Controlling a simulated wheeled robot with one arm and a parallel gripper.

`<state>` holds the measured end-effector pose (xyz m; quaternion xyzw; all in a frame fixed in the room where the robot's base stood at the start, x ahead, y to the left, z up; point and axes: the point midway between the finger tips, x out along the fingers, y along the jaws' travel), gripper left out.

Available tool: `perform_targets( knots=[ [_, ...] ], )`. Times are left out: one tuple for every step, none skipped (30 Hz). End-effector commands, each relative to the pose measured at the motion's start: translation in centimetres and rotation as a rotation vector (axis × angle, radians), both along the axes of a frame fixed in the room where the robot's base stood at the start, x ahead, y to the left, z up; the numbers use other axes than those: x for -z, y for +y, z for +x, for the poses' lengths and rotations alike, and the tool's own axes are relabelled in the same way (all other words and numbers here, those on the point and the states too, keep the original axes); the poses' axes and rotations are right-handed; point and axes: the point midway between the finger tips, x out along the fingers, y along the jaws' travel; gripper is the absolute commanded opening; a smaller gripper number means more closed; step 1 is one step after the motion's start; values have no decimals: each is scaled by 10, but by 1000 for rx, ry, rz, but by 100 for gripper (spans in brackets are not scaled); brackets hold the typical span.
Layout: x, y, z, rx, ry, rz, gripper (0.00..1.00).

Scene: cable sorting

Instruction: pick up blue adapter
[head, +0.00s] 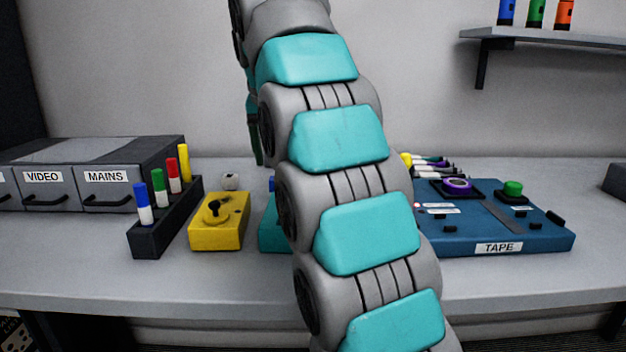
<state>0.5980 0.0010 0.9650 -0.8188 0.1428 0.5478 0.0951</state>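I cannot make out a blue adapter for certain. A small blue piece (272,184) shows at the left edge of my arm, above a teal object (269,230) on the desk. My arm hides most of both, so I cannot tell what the blue piece is. My arm rises through the middle of the head view and leaves it at the top. My gripper is out of view.
A grey desk (215,275) carries drawers labelled VIDEO and MAINS (108,195), a black rack (165,228) of coloured pens, a yellow joystick box (218,232) and a blue TAPE board (440,238). A wall shelf (560,40) holds coloured cylinders. The desk's front strip is clear.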

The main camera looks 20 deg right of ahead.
Motion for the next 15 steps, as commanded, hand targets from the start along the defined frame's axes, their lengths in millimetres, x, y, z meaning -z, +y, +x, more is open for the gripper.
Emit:
perform_targets(
  knots=[
    [2, 7, 2, -5, 0, 0, 72],
    [3, 8, 3, -7, 1, 1, 72],
    [5, 9, 3, -6, 1, 1, 72],
    [7, 9, 4, -6, 1, 1, 72],
    [9, 8, 5, -5, 2, 1, 72],
    [13, 7, 5, -4, 4, 1, 72],
    [16, 7, 6, -4, 5, 1, 72],
    [19, 6, 7, -5, 5, 1, 72],
    [22, 6, 9, -5, 3, 0, 72],
    [23, 6, 10, -4, 2, 1, 72],
    [24, 5, 10, -5, 0, 1, 72],
    [25, 5, 11, -5, -1, 1, 72],
    [26, 5, 12, -5, -1, 1, 72],
    [26, 5, 12, -5, -1, 1, 72],
    [27, 5, 12, -5, -1, 1, 72]
  ],
)
